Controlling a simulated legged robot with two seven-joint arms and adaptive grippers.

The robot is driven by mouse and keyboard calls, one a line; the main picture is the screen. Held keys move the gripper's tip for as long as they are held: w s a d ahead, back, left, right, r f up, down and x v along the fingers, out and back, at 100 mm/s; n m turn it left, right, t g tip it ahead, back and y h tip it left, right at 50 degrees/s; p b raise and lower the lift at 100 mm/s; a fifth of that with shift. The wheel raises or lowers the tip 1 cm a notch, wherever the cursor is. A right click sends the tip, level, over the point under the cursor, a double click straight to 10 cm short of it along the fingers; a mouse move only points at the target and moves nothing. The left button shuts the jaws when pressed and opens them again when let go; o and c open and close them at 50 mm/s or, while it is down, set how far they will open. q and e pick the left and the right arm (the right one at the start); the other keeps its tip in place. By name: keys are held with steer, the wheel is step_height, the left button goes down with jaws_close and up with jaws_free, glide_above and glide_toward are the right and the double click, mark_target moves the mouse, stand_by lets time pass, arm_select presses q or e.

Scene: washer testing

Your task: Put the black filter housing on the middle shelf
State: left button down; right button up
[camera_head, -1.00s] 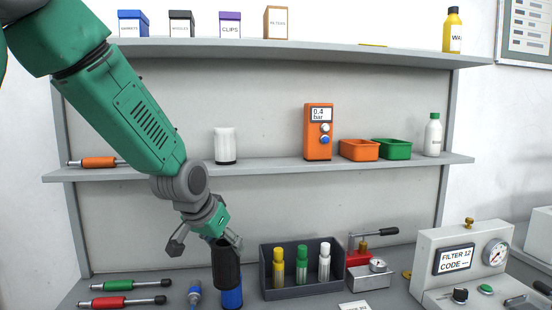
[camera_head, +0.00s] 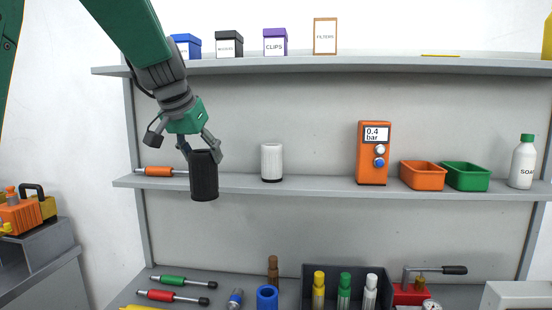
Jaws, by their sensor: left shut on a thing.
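The black filter housing (camera_head: 204,178) is a dark ribbed cylinder, held upright. My left gripper (camera_head: 203,150) is shut on its top end. The housing hangs in front of the left part of the middle shelf (camera_head: 320,187), its lower end overlapping the shelf's front edge in the picture. I cannot tell whether it touches the shelf. A white cylinder (camera_head: 272,162) stands on that shelf to the right of the housing. My right gripper is not in view.
An orange-handled screwdriver (camera_head: 160,171) lies on the shelf behind the housing. The orange gauge box (camera_head: 373,153), orange bin (camera_head: 423,175), green bin (camera_head: 467,176) and soap bottle (camera_head: 523,162) stand further right. Free shelf shows between white cylinder and gauge box.

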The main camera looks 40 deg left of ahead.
arm_select(q)
steer(key=w+a+p, duration=0.1)
steer(key=w+a, duration=0.1)
steer(key=w, duration=0.3)
steer(key=w+a+f+p, duration=0.1)
steer(key=w+a, duration=0.2)
steer(key=w, duration=0.3)
steer(key=w+a+f+p, duration=0.1)
steer(key=w+a, duration=0.1)
steer(key=w, duration=0.4)
steer(key=shift+a+p, duration=0.15)
steer(key=shift+p, duration=0.2)
steer(key=shift+s+d+r, duration=0.1)
steer(key=shift+s+d, duration=0.1)
steer(key=shift+s, duration=0.05)
steer(key=shift+d, duration=0.35)
steer(key=c, duration=0.7)
jaws_free()
steer(key=shift+w+d, duration=0.1)
steer(key=shift+d, duration=0.05)
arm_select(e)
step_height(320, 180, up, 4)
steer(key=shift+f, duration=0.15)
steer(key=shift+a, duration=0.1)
